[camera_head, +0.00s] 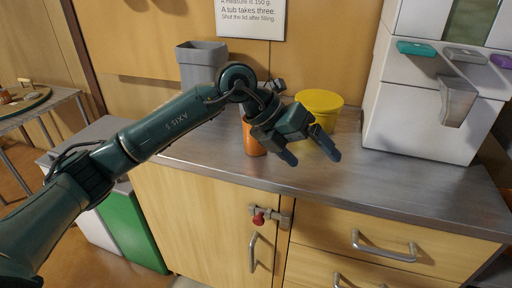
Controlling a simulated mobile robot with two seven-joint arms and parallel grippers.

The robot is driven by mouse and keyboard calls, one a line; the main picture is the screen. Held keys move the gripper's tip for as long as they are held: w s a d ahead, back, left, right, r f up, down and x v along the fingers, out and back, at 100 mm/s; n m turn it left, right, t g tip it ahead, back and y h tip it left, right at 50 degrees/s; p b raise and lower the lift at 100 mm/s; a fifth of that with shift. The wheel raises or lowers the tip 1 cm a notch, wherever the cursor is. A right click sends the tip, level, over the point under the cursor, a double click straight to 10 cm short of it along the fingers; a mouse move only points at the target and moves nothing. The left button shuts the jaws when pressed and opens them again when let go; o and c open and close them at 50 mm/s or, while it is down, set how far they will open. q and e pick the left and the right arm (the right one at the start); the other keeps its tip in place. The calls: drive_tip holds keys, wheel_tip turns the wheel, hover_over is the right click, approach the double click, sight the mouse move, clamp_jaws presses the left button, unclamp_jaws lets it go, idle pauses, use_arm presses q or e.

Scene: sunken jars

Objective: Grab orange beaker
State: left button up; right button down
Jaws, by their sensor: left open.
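An orange beaker (253,141) stands on the grey metal counter (215,158), partly hidden behind my left gripper and wrist. My left gripper (312,157) is open, with its two blue-tipped fingers apart and nothing between them. It is in front and to the right of the beaker, with its fingers pointing down to the right. I cannot tell whether the wrist touches the beaker. My right gripper is not in view.
A yellow tub (322,103) stands behind the gripper, and a grey container (201,62) stands at the back left. A white dispenser (425,110) with coloured levers fills the right. A cabinet with a red-knobbed latch (259,217) is below. The counter's front right is clear.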

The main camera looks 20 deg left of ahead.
use_arm(q)
drive_tip(key=w+a+r+n+t+y+b, duration=0.1)
drive_tip(key=w+a+r+n+t+y, duration=0.2)
drive_tip(key=a, duration=0.4)
drive_tip(key=w+a+r+t+y+b, duration=0.1)
drive_tip(key=w+a+r+t+y, duration=0.1)
drive_tip(key=w+a+r+y, duration=0.45)
drive_tip(key=shift+h, duration=0.65)
drive_tip(key=shift+w+a+f+p, duration=0.15)
drive_tip(key=shift+w+f, duration=0.65)
drive_tip(key=shift+f, duration=1.3)
drive_tip(key=shift+w+a+f+p, duration=0.15)
drive_tip(key=shift+w+f, duration=0.65)
drive_tip(key=shift+f, duration=1.3)
drive_tip(key=shift+w+a+f+p, duration=0.15)
drive_tip(key=shift+w+f, duration=0.65)
drive_tip(key=shift+f, duration=1.3)
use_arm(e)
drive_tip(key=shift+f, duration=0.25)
use_arm(q)
drive_tip(key=shift+c, duration=0.2)
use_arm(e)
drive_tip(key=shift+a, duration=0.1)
use_arm(q)
drive_tip(key=c, duration=1)
drive_tip(key=shift+r, duration=0.1)
